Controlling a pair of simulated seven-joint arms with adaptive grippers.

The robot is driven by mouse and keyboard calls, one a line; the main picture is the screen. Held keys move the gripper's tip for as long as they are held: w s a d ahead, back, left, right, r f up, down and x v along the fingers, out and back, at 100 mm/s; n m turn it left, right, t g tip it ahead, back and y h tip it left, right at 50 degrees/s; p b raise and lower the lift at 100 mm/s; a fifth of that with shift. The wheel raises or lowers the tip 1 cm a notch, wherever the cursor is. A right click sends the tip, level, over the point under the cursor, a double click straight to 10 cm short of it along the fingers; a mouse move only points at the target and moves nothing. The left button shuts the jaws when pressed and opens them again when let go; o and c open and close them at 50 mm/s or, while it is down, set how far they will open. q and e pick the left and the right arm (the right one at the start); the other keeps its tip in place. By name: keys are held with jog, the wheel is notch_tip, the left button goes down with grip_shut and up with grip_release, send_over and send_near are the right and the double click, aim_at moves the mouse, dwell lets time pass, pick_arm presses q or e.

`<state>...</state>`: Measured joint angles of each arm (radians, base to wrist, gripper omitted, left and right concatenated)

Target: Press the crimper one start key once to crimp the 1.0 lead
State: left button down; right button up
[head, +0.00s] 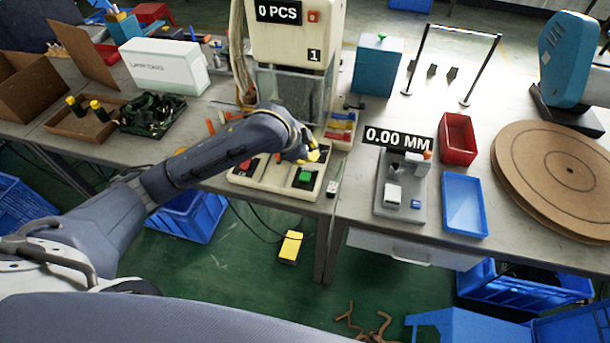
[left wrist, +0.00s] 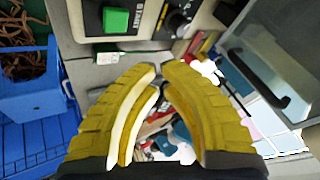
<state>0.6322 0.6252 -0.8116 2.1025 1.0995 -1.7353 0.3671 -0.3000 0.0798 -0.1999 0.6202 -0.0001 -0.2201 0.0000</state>
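Crimper one (head: 291,35) is the cream machine marked "1", with a "0 PCS" display. Its green start key (head: 305,176) sits on a black plate at the right front of its base, and also shows at the upper left of the left wrist view (left wrist: 116,20). My left gripper (head: 314,157) is above the base, just behind the green key in the head view and apart from it. Its yellow fingertips (left wrist: 160,70) come together with nothing visible between them. I cannot make out the 1.0 lead. My right gripper is out of view.
A red button (head: 245,165) is at the base's left front. Coloured bins (head: 341,126) stand right of the crimper. A measuring device (head: 403,185) reading "0.00 MM", a red tray (head: 458,139) and a blue tray (head: 464,204) are further right. A yellow pedal (head: 290,247) is on the floor.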

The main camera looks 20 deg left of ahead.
aim_at(309, 173)
pick_arm(q)
jog(key=shift+f, duration=3.1)
jog(key=shift+f, duration=0.15)
jog(key=shift+f, duration=0.3)
jog(key=shift+f, duration=0.6)
jog(key=shift+r, duration=0.15)
dwell(0.4)
jog(key=shift+r, duration=3.4)
